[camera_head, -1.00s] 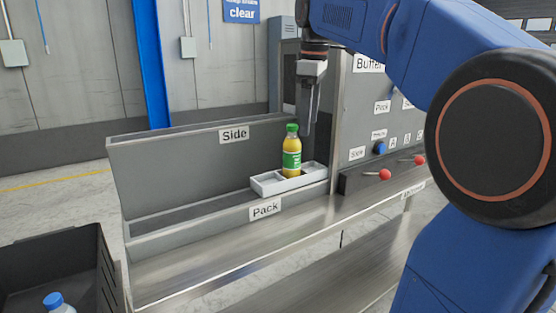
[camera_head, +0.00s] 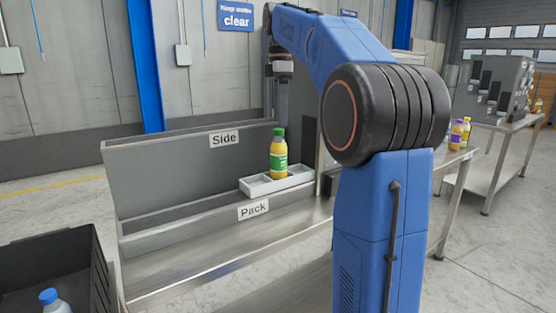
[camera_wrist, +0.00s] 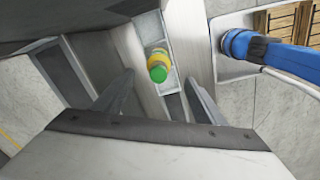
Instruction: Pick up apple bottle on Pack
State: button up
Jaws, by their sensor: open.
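The apple bottle (camera_head: 279,160) has yellow juice, a green label and a green cap. It stands upright in a white compartment tray (camera_head: 248,190) on the ledge labelled Pack (camera_head: 253,210). My gripper (camera_head: 275,112) is open and above the bottle in the head view, its fingers partly lost against the grey wall. In the wrist view, my gripper (camera_wrist: 162,88) has its fingers spread apart. The bottle (camera_wrist: 158,66) shows from above between and beyond them, apart from both. The tray (camera_wrist: 174,86) shows below it.
A metal panel labelled Side (camera_head: 160,165) rises behind the ledge. A dark crate (camera_head: 85,255) at lower left holds a blue-capped bottle (camera_head: 54,300). More bottles (camera_head: 461,133) stand on a table at right. My arm hides the bench's right part.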

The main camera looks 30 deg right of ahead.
aim_at(279, 150)
notch_tip(279, 150, down, 12)
jog(key=shift+w+r, duration=0.1)
jog(key=shift+w, duration=0.05)
dwell(0.5)
jog(key=c, duration=1.4)
